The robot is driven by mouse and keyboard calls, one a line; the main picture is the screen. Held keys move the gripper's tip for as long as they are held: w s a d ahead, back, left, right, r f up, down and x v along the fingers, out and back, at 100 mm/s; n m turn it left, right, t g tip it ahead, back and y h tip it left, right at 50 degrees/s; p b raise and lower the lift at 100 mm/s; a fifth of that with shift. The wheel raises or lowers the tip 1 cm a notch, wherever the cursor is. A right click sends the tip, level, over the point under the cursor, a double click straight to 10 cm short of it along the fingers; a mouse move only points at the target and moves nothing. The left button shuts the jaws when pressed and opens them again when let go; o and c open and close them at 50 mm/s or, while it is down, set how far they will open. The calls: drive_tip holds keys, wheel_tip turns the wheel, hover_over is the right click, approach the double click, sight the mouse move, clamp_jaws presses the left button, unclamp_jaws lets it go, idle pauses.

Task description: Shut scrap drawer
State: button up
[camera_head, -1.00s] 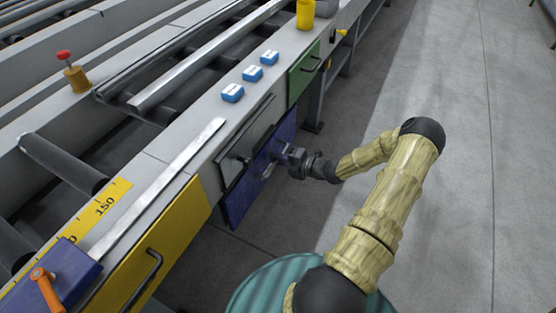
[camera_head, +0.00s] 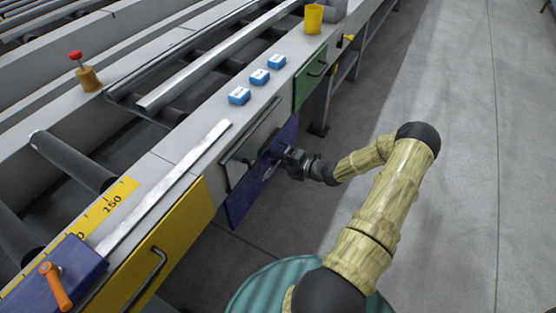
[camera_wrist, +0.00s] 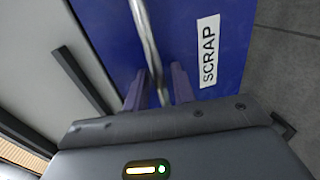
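The scrap drawer has a blue front with a white SCRAP label. My gripper (camera_head: 283,158) is at this handle.
A yellow drawer (camera_head: 160,255) and a green drawer (camera_head: 310,75) flank it. Blue blocks (camera_head: 259,77) and a yellow cup (camera_head: 313,18) stand on the table edge. The floor at right is clear.

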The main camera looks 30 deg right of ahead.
drive_tip(key=p+v, duration=0.3)
drive_tip(key=v, duration=1.4)
drive_tip(key=shift+s+d, duration=0.2)
drive_tip(key=shift+f, duration=0.1)
drive_tip(key=s+a+r+n+g, duration=0.1)
drive_tip(key=a+r+n+g, duration=0.3)
drive_tip(key=a+n+g, duration=0.5)
drive_tip(key=s+a+r+n+g, duration=0.1)
drive_tip(key=a+r+n+g, duration=0.2)
drive_tip(key=a+n, duration=0.7)
drive_tip(key=s+a+r+n+t+h, duration=0.1)
drive_tip(key=s+a+r+n+h, duration=0.3)
drive_tip(key=n, duration=0.6)
drive_tip(key=w+a+r+n+h, duration=0.1)
drive_tip(key=r+n+h, duration=0.1)
drive_tip(key=r+n, duration=0.5)
drive_tip(key=s+a+r+n+t+h, duration=0.1)
drive_tip(key=s+a+r+n+h, duration=0.15)
drive_tip(key=n, duration=0.95)
wheel_tip(320, 180, up, 26)
drive_tip(key=p, duration=2.6)
drive_tip(key=shift+w+a+m, duration=0.15)
drive_tip(key=shift+w+m, duration=0.15)
